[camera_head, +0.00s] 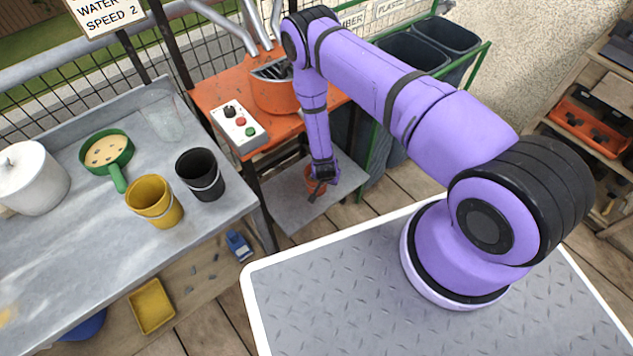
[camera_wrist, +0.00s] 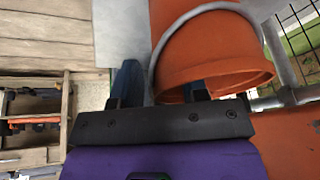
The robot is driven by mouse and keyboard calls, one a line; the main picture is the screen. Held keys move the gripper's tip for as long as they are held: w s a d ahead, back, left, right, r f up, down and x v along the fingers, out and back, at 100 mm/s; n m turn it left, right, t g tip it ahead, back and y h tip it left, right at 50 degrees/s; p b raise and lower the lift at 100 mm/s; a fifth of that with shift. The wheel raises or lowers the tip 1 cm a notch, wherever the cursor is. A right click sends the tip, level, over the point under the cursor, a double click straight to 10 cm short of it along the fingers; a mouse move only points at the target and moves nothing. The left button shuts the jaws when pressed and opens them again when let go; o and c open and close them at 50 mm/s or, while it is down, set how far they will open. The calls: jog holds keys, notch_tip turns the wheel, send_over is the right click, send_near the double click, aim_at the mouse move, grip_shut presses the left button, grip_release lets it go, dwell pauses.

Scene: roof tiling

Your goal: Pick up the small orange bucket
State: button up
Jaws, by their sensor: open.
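The small orange bucket (camera_head: 311,178) sits on the low grey shelf under the orange stand, partly hidden by my gripper (camera_head: 319,188). In the wrist view, the orange bucket (camera_wrist: 212,45) fills the upper right, with its rim close to my gripper (camera_wrist: 163,88) and its grey wire handle curving along its left side. My gripper is open. One dark blue finger shows left of the bucket; the other overlaps the bucket near its rim. I cannot tell whether either finger touches it, or whether one is inside it.
The orange stand (camera_head: 212,95) carries a larger orange mixer bowl (camera_head: 275,96) and a control box (camera_head: 239,128) close above the shelf (camera_head: 290,210). Green-framed bins (camera_head: 445,40) stand right of it. A grey table (camera_head: 60,245) at left holds a yellow bucket (camera_head: 153,205) and a black bucket (camera_head: 200,178).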

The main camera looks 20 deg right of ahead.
jog(key=shift+w+d+f, duration=0.1)
jog(key=shift+f, duration=0.2)
jog(key=shift+c, duration=0.4)
grip_shut()
